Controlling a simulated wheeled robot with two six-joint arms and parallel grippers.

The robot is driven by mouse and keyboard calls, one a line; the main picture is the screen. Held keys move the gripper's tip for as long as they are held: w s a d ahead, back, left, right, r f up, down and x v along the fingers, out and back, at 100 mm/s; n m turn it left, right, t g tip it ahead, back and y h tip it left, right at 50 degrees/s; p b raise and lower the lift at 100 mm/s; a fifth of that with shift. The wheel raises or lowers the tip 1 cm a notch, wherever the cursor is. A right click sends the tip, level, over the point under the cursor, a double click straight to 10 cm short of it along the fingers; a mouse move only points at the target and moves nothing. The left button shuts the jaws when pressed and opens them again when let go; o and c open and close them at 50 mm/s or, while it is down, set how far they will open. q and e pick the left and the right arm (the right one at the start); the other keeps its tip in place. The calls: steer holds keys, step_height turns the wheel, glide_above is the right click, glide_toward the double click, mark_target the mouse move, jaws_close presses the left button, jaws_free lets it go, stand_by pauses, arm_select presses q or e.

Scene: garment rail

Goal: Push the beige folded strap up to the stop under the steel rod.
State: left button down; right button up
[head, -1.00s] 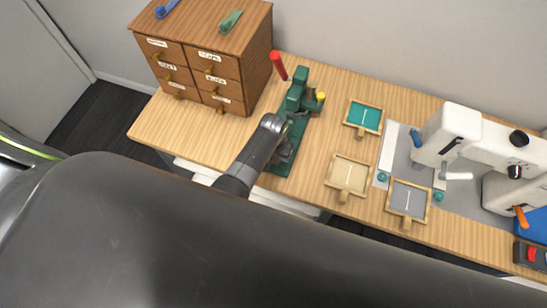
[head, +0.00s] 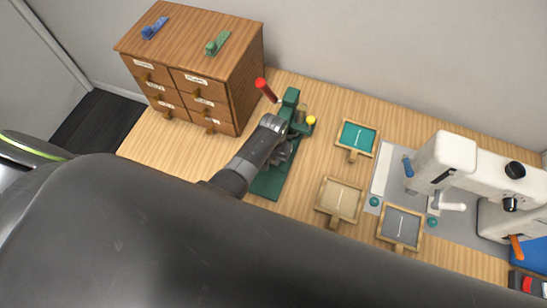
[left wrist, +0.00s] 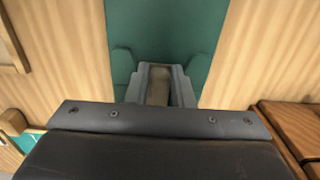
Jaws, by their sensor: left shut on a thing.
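My left gripper (head: 283,152) reaches over the green press (head: 290,100), low above its base plate. In the left wrist view the gripper (left wrist: 158,72) is shut on the beige folded strap (left wrist: 158,88), which shows as a narrow beige piece between the two grey fingers. The green base (left wrist: 165,25) lies beyond and below the fingers. In the head view the strap is hidden by the gripper and arm. I cannot make out the steel rod or the stop in either current view. My right gripper is not in view.
The press has a red-handled lever (head: 265,90) and a yellow knob (head: 311,120). Right of it are wooden trays with teal (head: 357,138), beige (head: 340,200) and grey (head: 401,226) inserts. A white sewing machine (head: 455,155) stands farther right, a drawer cabinet (head: 190,65) left.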

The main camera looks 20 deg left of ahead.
arm_select(q)
steer(key=c, duration=1.3)
jaws_free()
steer(key=shift+w+r, duration=0.1)
steer(key=shift+r, duration=0.15)
steer(key=shift+o, duration=0.6)
step_height(320, 180, up, 15)
steer(key=shift+r+b, duration=0.15)
steer(key=shift+b, duration=0.15)
steer(key=shift+r, duration=0.75)
